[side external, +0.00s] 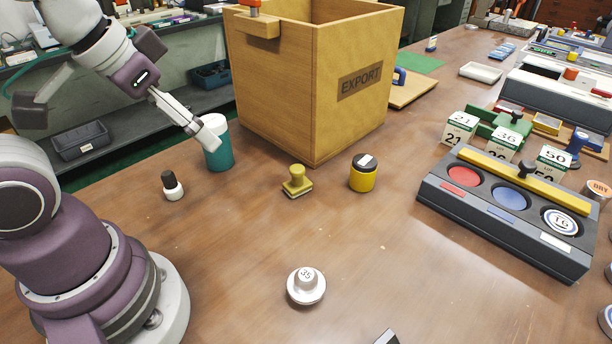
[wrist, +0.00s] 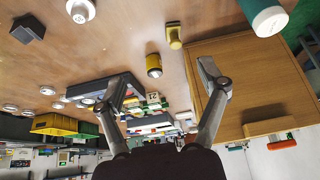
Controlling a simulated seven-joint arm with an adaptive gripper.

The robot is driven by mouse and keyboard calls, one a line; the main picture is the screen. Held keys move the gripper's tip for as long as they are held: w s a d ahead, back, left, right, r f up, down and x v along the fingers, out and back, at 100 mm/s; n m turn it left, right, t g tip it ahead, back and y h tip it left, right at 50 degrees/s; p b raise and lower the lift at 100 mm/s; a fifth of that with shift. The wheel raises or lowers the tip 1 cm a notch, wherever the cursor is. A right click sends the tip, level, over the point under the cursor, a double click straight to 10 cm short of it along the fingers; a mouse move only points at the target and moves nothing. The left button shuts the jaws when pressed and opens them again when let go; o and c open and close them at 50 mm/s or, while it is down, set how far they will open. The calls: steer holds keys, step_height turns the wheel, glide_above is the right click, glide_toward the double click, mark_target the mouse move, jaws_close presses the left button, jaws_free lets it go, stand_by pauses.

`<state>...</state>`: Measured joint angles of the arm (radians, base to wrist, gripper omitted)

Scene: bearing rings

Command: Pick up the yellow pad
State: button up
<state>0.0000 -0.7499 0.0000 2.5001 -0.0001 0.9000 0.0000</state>
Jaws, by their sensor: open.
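No flat yellow pad is plain to see, and I cannot tell which yellow thing is meant. A yellow stamp-like block with a knob handle (side external: 297,180) stands upright on the table in front of the wooden crate. It also shows in the wrist view (wrist: 174,36). A yellow jar with a black lid (side external: 363,176) stands just right of it and shows in the wrist view (wrist: 153,62). My gripper (wrist: 163,78) is open and empty, its fingers spread wide.
A wooden EXPORT crate (side external: 310,85) stands behind. A teal cup with white lid (side external: 218,148) stands near my arm. A small black-and-white bottle (side external: 172,186) and a white knob (side external: 306,286) stand forward. A dark tray (side external: 480,218) holds red, blue and white discs. The front middle is mostly clear.

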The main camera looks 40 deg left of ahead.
steer(key=shift+o, duration=0.6)
steer(key=m+g+y, duration=0.4)
steer(key=m, duration=1.7)
glide_toward(299, 171)
steer(key=f, duration=0.2)
steer(key=shift+m, duration=0.5)
steer(key=x, duration=1.1)
steer(key=shift+w+a+r, duration=0.1)
steer(key=shift+a, duration=0.3)
steer(key=c, duration=1.3)
steer(key=shift+o, duration=0.2)
steer(key=shift+r, duration=0.1)
